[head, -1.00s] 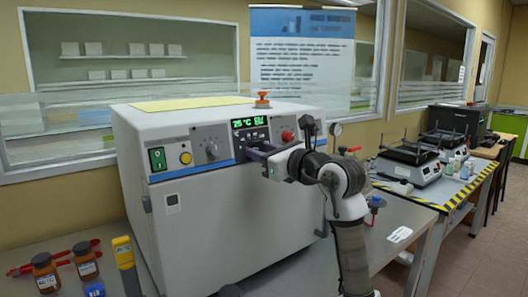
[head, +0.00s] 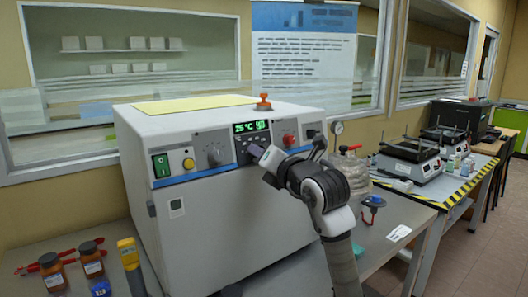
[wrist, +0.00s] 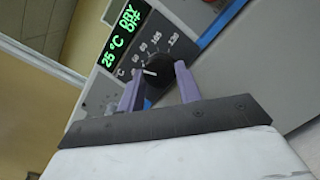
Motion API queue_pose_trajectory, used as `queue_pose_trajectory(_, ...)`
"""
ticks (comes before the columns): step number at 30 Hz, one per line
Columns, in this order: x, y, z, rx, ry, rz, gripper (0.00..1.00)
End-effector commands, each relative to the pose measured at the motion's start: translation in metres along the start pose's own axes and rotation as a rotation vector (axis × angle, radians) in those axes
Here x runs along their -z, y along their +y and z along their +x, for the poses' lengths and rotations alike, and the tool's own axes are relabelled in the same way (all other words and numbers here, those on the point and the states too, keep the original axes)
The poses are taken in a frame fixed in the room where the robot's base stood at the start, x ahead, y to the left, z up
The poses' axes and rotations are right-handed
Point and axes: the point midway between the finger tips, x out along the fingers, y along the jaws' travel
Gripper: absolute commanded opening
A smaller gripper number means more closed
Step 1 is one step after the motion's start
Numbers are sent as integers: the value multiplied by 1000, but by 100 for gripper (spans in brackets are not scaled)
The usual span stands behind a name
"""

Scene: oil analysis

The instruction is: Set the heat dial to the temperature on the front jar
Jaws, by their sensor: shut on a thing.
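The heat dial (wrist: 158,70) is a black knob with a white pointer line, seen in the wrist view on the oven's front panel. Its printed scale includes 80, 105 and 130. The pointer lies towards the low end, near the °C mark. The green display (wrist: 118,40) beside it reads 25 °C; it also shows in the head view (head: 251,127). My gripper (wrist: 160,78) has its purple fingers shut on the dial, one on each side. In the head view my gripper (head: 257,152) hides the dial. The front jar (head: 52,273) is brown with a label too small to read.
A second brown jar (head: 90,260) stands behind the front one. A yellow handheld device (head: 128,252) and a blue item (head: 101,288) are near it.

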Motion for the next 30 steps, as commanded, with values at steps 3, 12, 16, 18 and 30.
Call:
queue_pose_trajectory(3,-2,2,0,11,-7,60,11)
queue_pose_trajectory(12,-2,2,-1,31,-12,143,11)
queue_pose_trajectory(16,-2,2,-1,33,-13,154,11)
queue_pose_trajectory(18,-2,1,-1,34,-14,156,11)
queue_pose_trajectory(30,-2,1,-1,33,-13,155,50)
